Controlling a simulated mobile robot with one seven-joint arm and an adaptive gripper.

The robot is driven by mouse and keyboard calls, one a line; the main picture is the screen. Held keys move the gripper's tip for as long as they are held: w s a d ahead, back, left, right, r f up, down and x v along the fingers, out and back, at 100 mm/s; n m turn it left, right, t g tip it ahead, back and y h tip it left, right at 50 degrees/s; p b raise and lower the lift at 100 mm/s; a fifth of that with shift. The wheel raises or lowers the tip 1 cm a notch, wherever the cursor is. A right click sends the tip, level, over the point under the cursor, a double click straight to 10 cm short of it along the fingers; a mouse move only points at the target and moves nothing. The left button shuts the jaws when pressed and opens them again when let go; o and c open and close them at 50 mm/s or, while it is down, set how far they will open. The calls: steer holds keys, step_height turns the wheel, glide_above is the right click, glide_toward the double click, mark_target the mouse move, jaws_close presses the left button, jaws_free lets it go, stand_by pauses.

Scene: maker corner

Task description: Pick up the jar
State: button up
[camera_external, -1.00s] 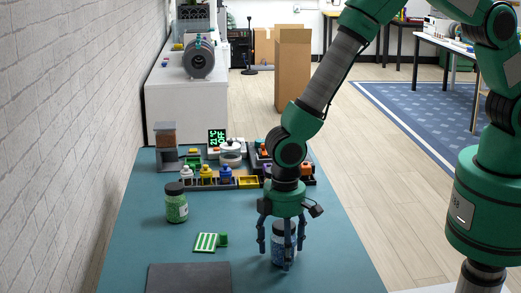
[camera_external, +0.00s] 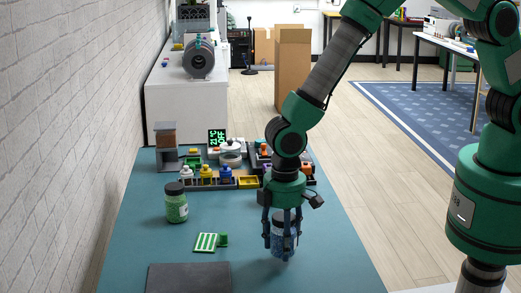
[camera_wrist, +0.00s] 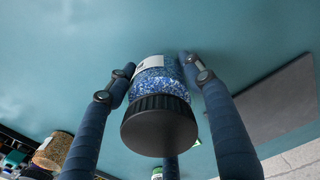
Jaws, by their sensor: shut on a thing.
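A jar with blue contents and a dark lid (camera_external: 282,240) is between the fingers of my gripper (camera_external: 281,250) at the right part of the teal table. In the wrist view my gripper (camera_wrist: 158,68) is shut around the jar (camera_wrist: 162,85), with its black lid toward the camera and a pale label on its side. The jar looks upright and appears slightly raised off the table. A second jar, with green contents and a black lid (camera_external: 176,207), stands apart at the left.
A green-and-white striped piece (camera_external: 206,242) and a dark grey mat (camera_external: 188,279) lie left of my gripper. A tray of small bottles and bins (camera_external: 247,182) stands behind it. A block stand (camera_external: 167,150) is at the back left. The table around the green jar is clear.

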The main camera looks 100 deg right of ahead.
mark_target(213, 286)
steer(key=s+r, duration=0.1)
steer(key=s, duration=0.4)
steer(key=s+d+p, duration=0.1)
steer(key=s, duration=0.4)
steer(key=s+d+r+p, duration=0.1)
steer(key=s, duration=0.5)
steer(key=shift+r, duration=0.3)
steer(key=shift+w, duration=0.2)
steer(key=shift+w+a+r+n+p, duration=0.2)
steer(key=shift+w+n, duration=0.1)
steer(key=shift+w, duration=0.1)
steer(key=shift+w+a+r+n+p, duration=0.1)
steer(key=shift+w+n+p, duration=0.1)
steer(key=shift+w+n, duration=0.15)
steer(key=w+a+n+p, duration=0.2)
steer(key=w+n, duration=0.2)
steer(key=w, duration=0.1)
steer(key=w+a+n+p, duration=0.1)
steer(key=w+a+n, duration=0.1)
steer(key=w+n, duration=0.2)
steer(key=w+a+n+p, duration=0.2)
steer(key=w+a+n, duration=0.1)
steer(key=w+n, duration=0.2)
steer(key=shift+w+r+p, duration=0.3)
steer(key=shift+w+r, duration=0.05)
steer(key=shift+r, duration=0.05)
steer(key=shift+w+a+f+n, duration=0.1)
steer(key=shift+w+a+n, duration=0.45)
steer(key=shift+w+n, duration=0.35)
